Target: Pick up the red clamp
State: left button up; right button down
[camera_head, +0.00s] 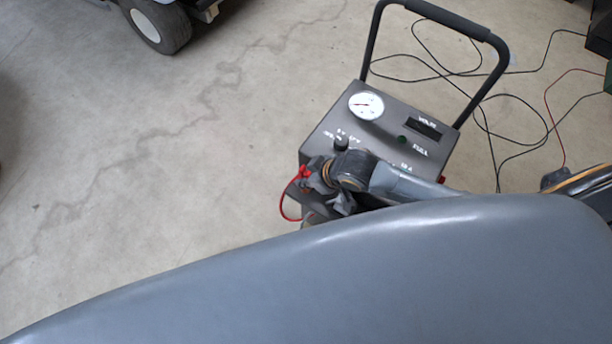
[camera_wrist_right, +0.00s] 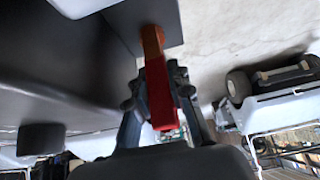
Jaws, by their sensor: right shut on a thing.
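The red clamp (camera_head: 304,172) shows in the head view at the left side of the dark charger box (camera_head: 386,133), with a red cable looping down from it. My right gripper (camera_head: 322,183) is at this side of the box. In the right wrist view the clamp (camera_wrist_right: 158,92) is a red bar with an orange upper part, lying between the fingers of my right gripper (camera_wrist_right: 157,88), which is shut on it. Its upper end is close to a dark panel, and I cannot tell whether it touches. My left gripper is not in view.
The charger has a white dial (camera_head: 366,105), a knob and a black handle (camera_head: 484,37). Black and red cables lie on the floor to its right. A wheel (camera_head: 160,26) of a vehicle shows at the upper left. The concrete floor at left is clear. A smooth grey surface hides the bottom.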

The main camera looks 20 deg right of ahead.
notch_tip(320, 180, up, 2)
jog(key=shift+r, duration=0.15)
jog(key=s+d+r, duration=0.9)
jog(key=d+r, duration=0.1)
jog(key=shift+d+r+p, duration=0.15)
jog(key=shift+d+p, duration=0.15)
jog(key=shift+p, duration=0.1)
jog(key=shift+p, duration=0.55)
